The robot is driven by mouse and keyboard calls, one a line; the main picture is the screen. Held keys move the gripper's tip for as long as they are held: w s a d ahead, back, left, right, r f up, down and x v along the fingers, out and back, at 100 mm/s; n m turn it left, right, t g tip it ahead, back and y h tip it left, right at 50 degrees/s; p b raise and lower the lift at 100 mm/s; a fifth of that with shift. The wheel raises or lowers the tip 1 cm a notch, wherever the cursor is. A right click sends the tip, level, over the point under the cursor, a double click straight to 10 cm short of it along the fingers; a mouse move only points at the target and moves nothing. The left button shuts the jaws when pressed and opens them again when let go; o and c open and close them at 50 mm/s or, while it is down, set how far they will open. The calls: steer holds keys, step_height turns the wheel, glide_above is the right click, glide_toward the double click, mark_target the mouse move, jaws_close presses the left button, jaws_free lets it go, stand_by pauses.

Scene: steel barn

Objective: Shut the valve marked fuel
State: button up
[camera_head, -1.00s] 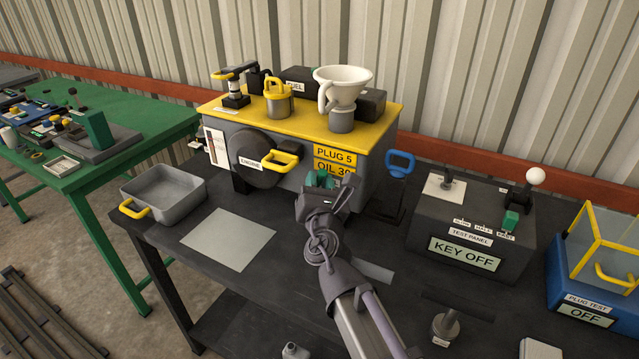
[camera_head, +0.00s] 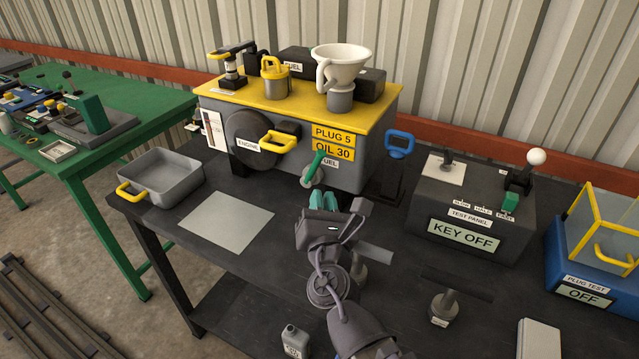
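The valve with the green lever (camera_head: 318,163) is on the lower front of the yellow-topped engine box (camera_head: 375,140). A white label (camera_head: 330,163) beside it is partly covered by the lever; its visible letters read "UEL". The lever slants steeply, its upper end leaning slightly right, above a round grey valve body (camera_head: 306,182). My gripper (camera_head: 323,202) is just below and in front of the valve, apart from it in the picture. Its two green fingertips are close together and hold nothing that I can see; any gap between them is too small to judge.
A grey pan (camera_head: 165,178) and a pale sheet (camera_head: 226,222) lie left on the dark bench. The test panel (camera_head: 465,222) reading "KEY OFF" and a blue plug test box (camera_head: 590,265) stand right. A blue handle (camera_head: 400,144) sits close right of the engine box.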

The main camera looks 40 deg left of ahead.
steer(key=a+r+p, duration=0.1)
steer(key=r+p, duration=0.2)
steer(key=a+r+p, duration=0.1)
steer(key=r+p, duration=0.1)
steer(key=r, duration=0.1)
steer(key=a+r+p, duration=0.1)
steer(key=r+p, duration=0.2)
steer(key=r, duration=0.1)
steer(key=shift+p, duration=0.3)
jaws_close()
steer(key=w+a+r+m+t+h+p, duration=0.1)
steer(key=w+a+r+m+h+p, duration=0.2)
steer(key=a+r+m+p, duration=0.5)
steer(key=w+a+r+m+h+p, duration=0.25)
steer(key=r+m+p, duration=0.45)
steer(key=p, duration=0.4)
steer(key=m+g+h+b, duration=0.5)
steer(key=m+g+h, duration=0.5)
steer(key=m, duration=1.3)
glide_above(314, 168)
steer(key=shift+t+h, duration=0.35)
steer(key=shift+t, duration=0.05)
steer(key=shift+s+a+f, duration=0.1)
steer(key=shift+a+f, duration=0.05)
steer(key=shift+f, duration=4.6)
steer(key=shift+s+a+f, duration=0.1)
steer(key=shift+f, duration=4.6)
